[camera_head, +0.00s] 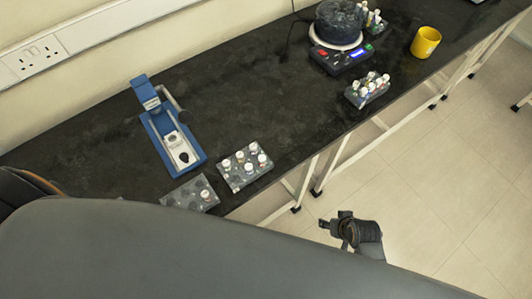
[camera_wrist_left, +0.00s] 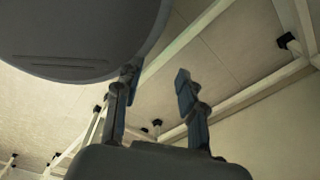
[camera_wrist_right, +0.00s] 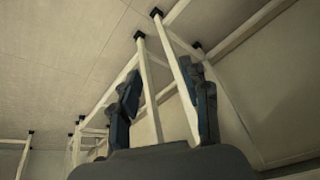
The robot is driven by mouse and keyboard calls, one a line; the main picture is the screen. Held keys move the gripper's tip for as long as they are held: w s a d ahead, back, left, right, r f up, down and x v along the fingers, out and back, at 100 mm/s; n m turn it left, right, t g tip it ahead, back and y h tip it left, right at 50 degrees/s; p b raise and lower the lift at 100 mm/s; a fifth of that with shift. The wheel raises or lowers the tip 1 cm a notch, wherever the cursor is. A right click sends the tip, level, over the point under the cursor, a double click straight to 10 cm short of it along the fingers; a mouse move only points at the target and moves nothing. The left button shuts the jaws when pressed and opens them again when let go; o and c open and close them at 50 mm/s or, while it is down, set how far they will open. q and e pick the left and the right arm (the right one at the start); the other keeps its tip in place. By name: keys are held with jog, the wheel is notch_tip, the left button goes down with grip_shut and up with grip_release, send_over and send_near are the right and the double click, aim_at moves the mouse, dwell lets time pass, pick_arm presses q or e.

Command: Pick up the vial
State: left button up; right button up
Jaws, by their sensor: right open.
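Several small vials with white or coloured caps stand in grey racks on the dark bench. A near rack (camera_head: 238,184) holds several vials, one of them a white-capped vial (camera_head: 254,147). A partly hidden rack (camera_head: 180,198) beside it shows one vial (camera_head: 205,195). Which vial is meant cannot be told. My right gripper (camera_head: 325,224) is off the bench's front edge, over the floor; in the right wrist view its fingers (camera_wrist_right: 160,78) are apart and empty. My left gripper (camera_wrist_left: 156,80) shows only in the left wrist view, fingers apart and empty, with bench legs beyond.
A blue device (camera_head: 160,125) stands behind the near racks. The middle of the bench (camera_head: 270,105) is clear. My grey body covers the lower front.

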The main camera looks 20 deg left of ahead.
jog(key=w+a+r+n+y+p, duration=0.1)
jog(key=w+a+r+n+y, duration=0.3)
jog(key=r, duration=0.6)
jog(key=w+a+r+m+h+p, duration=0.15)
jog(key=a+r, duration=0.35)
jog(key=r, duration=0.6)
jog(key=n+g+p, duration=0.2)
jog(key=n+g, duration=0.2)
jog(key=n, duration=0.9)
send_near(263, 158)
jog(key=p+x, duration=0.1)
jog(key=x, duration=0.2)
jog(key=shift+w+a, duration=0.1)
jog(key=shift+a, duration=0.2)
jog(key=p+x, duration=0.2)
jog(key=x, duration=0.3)
jog(key=shift+d, duration=0.15)
jog(key=shift+f, duration=0.25)
pick_arm(q)
notch_tip(263, 158, up, 8)
jog(key=shift+s+r, duration=0.15)
jog(key=shift+s, duration=0.15)
pick_arm(e)
jog(key=c, duration=0.9)
